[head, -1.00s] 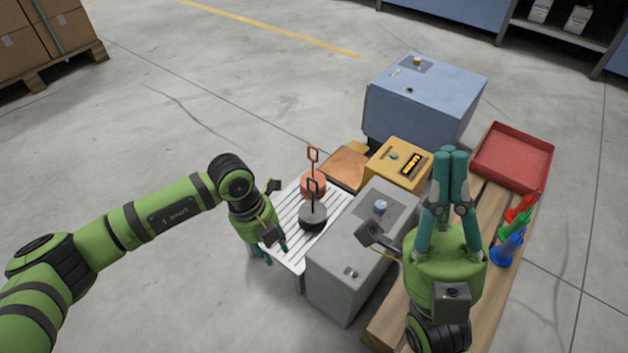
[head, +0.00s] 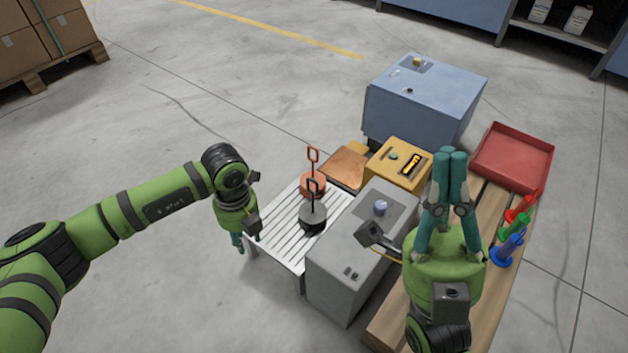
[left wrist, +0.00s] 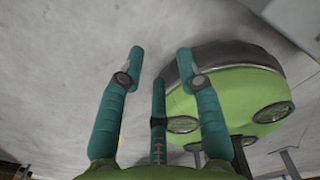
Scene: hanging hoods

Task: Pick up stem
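Two round pieces with thin upright stems ending in loops stand on the white slatted rack (head: 280,225). One is orange (head: 313,185) with an orange-brown stem (head: 313,160). The other, in front of it, is dark grey (head: 313,218) with a black stem (head: 313,192). I cannot tell which stem the task means. My left gripper (head: 246,243) points down beside the rack's left edge, apart from both pieces. In the left wrist view, its fingers (left wrist: 158,65) are spread and empty, with floor behind them. My right gripper (head: 452,153) points upward with its fingers together, holding nothing visible.
A grey box (head: 340,275) stands right of the rack, with a yellow box (head: 398,165) and a blue box (head: 425,100) behind. Floor at left is open.

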